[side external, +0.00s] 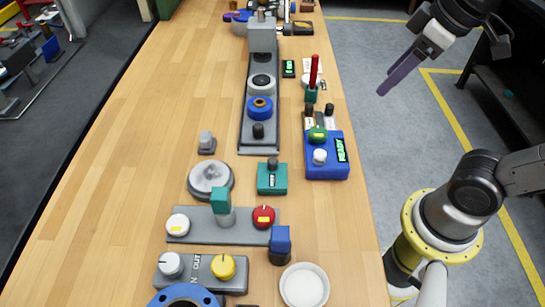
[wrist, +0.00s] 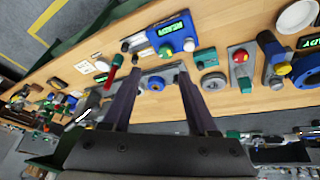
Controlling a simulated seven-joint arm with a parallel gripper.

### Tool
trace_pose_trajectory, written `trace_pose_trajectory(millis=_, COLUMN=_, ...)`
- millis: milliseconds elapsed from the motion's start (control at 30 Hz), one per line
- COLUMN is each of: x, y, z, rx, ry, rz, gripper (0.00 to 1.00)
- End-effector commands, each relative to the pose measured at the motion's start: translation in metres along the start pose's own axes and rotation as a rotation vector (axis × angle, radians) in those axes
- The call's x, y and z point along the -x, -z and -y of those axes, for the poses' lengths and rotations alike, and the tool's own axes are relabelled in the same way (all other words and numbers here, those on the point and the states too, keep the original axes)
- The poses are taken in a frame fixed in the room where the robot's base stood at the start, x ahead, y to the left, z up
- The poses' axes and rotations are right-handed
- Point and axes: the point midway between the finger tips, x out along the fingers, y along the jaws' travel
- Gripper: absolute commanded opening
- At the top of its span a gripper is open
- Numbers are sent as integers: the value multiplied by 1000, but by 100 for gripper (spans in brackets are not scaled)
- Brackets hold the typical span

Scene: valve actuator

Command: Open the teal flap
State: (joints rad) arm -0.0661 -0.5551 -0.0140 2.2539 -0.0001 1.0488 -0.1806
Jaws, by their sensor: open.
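A teal flap (side external: 221,200) stands up on a short grey post, on a grey plate (side external: 198,237) between a white knob (side external: 178,224) and a red knob (side external: 263,217). In the wrist view a teal piece (wrist: 245,85) beside the red knob (wrist: 240,56) looks like the same flap, seen small. My gripper (side external: 386,88) is high at the upper right in the side view, beyond the bench's right edge and well apart from the flap. In the wrist view its two dark fingers (wrist: 157,80) are spread wide with nothing held between them.
A teal box (side external: 272,180) and a grey round disc (side external: 211,179) sit just behind the plate. A blue box (side external: 327,160) with a green display is farther back right. A blue block (side external: 281,240) and white dish (side external: 304,286) are in front. The bench's left side (side external: 110,190) is clear.

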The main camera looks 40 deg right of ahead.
Motion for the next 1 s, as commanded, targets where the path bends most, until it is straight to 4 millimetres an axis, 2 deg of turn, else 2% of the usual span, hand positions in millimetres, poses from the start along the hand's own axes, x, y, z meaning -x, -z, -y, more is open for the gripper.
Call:
trace_pose_trajectory(millis=33, x=-2, y=17, z=4, rx=47, ry=17, rz=27, gripper=59)
trace_pose_trajectory(millis=167, x=-10, y=56, z=17, rx=166, ry=58, rz=97, gripper=59)
trace_pose_trajectory(millis=300, x=-31, y=95, z=40, rx=295, ry=102, rz=177, gripper=59)
trace_pose_trajectory(millis=400, x=-52, y=118, z=62, rx=376, ry=130, rz=232, gripper=59)
trace_pose_trajectory(millis=500, x=-73, y=132, z=85, rx=439, ry=152, rz=282, gripper=59)
trace_pose_trajectory(millis=600, x=-93, y=138, z=104, rx=482, ry=166, rz=322, gripper=59)
trace_pose_trajectory(millis=700, x=-107, y=136, z=117, rx=512, ry=175, rz=356, gripper=59)
trace_pose_trajectory(millis=800, x=-115, y=132, z=125, rx=531, ry=180, rz=376, gripper=59)
trace_pose_trajectory(millis=1000, x=-131, y=124, z=127, rx=532, ry=180, rz=377, gripper=59)
